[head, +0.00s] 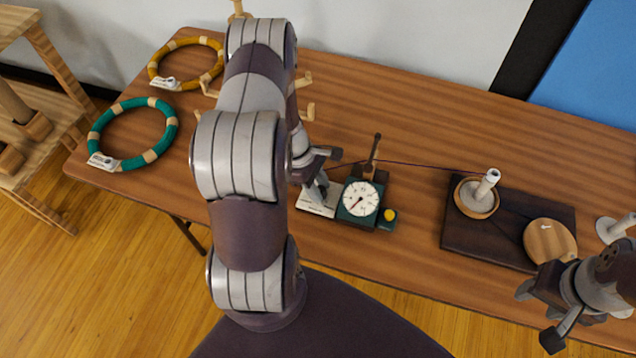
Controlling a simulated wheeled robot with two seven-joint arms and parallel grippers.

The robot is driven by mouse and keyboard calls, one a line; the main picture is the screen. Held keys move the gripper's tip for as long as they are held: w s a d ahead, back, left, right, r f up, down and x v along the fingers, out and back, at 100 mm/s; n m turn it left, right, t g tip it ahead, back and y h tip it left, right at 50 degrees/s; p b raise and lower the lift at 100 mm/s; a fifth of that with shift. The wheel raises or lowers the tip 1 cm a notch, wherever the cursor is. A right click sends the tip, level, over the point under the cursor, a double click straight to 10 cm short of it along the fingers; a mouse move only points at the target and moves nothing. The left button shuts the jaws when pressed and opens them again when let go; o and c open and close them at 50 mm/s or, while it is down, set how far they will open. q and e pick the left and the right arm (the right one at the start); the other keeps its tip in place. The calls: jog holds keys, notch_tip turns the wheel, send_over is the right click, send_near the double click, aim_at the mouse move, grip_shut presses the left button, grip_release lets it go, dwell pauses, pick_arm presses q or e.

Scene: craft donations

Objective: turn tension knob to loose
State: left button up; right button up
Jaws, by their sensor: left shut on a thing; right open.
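A tension device with a dark green housing and a white dial (360,199) stands near the table's front edge. A pale plate (317,202) with small markings sits at its left side. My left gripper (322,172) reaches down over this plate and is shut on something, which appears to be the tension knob. The knob is hidden by my gripper, so its setting cannot be read. The dial's needle is too small to read surely. My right gripper (537,314) is open and empty at the lower right, by the table's front edge.
A dark thread runs from the device's upright wooden arm (373,152) to a white spool post (487,187) on a dark board (470,232). A wooden disc (550,241) lies on that board. Teal (131,104) and mustard (206,43) hoops lie left. The table's back middle is clear.

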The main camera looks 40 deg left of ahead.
pick_arm(q)
jog(key=m+g, duration=0.1)
jog(key=m, duration=0.2)
jog(key=shift+w+m+p, duration=0.15)
jog(key=shift+m+p, duration=0.2)
jog(key=shift+m, duration=0.05)
jog(key=shift+w+m+g+y, duration=0.15)
jog(key=shift+m+g, duration=0.3)
jog(key=shift+m, duration=0.45)
jog(key=shift+s+m+g+y, duration=0.15)
jog(key=shift+m+g, duration=0.3)
jog(key=shift+m, duration=0.45)
jog(key=shift+w, duration=0.1)
jog(key=o, duration=1)
jog(key=v, duration=1.2)
jog(key=shift+r+p, duration=0.35)
jog(key=shift+p, duration=0.1)
